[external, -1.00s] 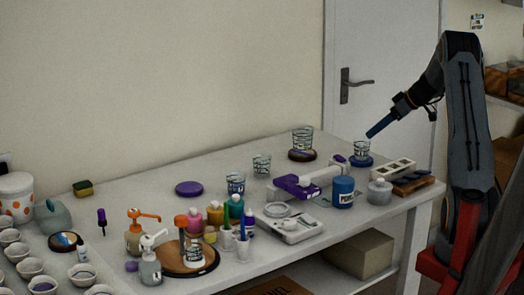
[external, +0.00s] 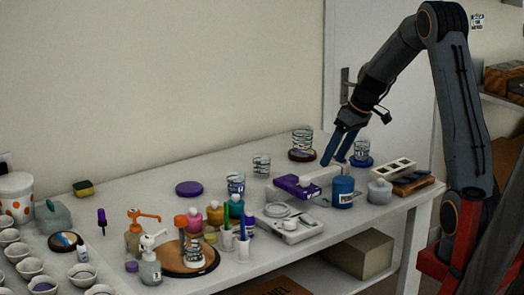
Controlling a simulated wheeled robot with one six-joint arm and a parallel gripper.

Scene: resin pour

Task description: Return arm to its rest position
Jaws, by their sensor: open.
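My gripper (external: 336,160) is open, its two blue fingers pointing down and apart over the right part of the table. It looks empty. A clear cup (external: 361,149) on a blue round coaster (external: 362,162) stands just right of the fingers. Another clear cup (external: 303,138) on a dark round coaster (external: 301,156) stands to their left. My arm reaches in from the right, bent high at the elbow. I cannot tell the exact height of the fingertips above the table.
Below the fingers are a purple box (external: 297,186), a blue jar (external: 343,192) and a grey scale (external: 294,229). Pump bottles (external: 150,266) and small cups crowd the left. The table's back middle is mostly clear.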

